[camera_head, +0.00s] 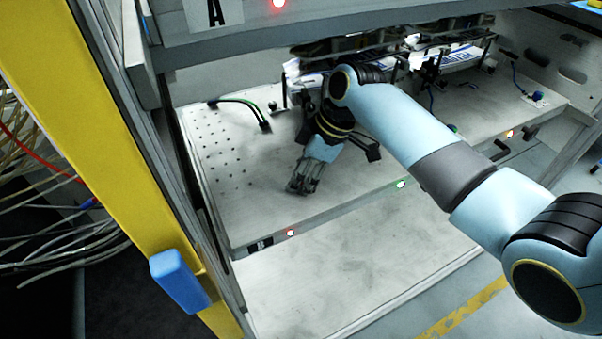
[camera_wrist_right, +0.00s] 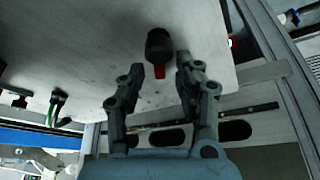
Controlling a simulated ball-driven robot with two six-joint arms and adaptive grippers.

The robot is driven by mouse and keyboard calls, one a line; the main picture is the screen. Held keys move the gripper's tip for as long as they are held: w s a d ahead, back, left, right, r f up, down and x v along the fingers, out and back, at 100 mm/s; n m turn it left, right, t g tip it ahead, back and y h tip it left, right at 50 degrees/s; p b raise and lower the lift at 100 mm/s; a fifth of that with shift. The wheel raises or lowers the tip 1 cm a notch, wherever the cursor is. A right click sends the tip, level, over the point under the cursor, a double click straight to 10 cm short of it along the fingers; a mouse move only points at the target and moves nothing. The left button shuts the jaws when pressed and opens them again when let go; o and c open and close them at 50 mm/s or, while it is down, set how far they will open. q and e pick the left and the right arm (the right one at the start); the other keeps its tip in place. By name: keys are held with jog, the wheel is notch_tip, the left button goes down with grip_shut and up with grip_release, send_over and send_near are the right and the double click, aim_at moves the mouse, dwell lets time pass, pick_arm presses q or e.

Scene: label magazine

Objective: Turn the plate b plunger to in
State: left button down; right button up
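The plunger (camera_wrist_right: 159,45), a black knob with a red end, shows in the right wrist view on the pale metal plate (camera_wrist_right: 95,50). My right gripper (camera_wrist_right: 160,66) is open, with its two fingers apart on either side of the plunger's red end. I cannot tell whether they touch it. In the head view my right gripper (camera_head: 303,184) points down over the perforated plate (camera_head: 240,205). I cannot make out the plunger there. My left gripper is not in view.
A red light (camera_head: 291,232) and a small dark label (camera_head: 260,245) are on the plate's front edge. A black-and-green cable (camera_head: 245,101) lies at the back left. A yellow post (camera_head: 100,130) with a blue block (camera_head: 179,281) stands left. Label stacks (camera_head: 445,58) are behind.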

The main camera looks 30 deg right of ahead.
grip_shut()
jog(key=shift+w+d+r+m+p, duration=0.15)
jog(key=shift+w+r+m+p, duration=0.05)
jog(key=shift+m+p, duration=0.5)
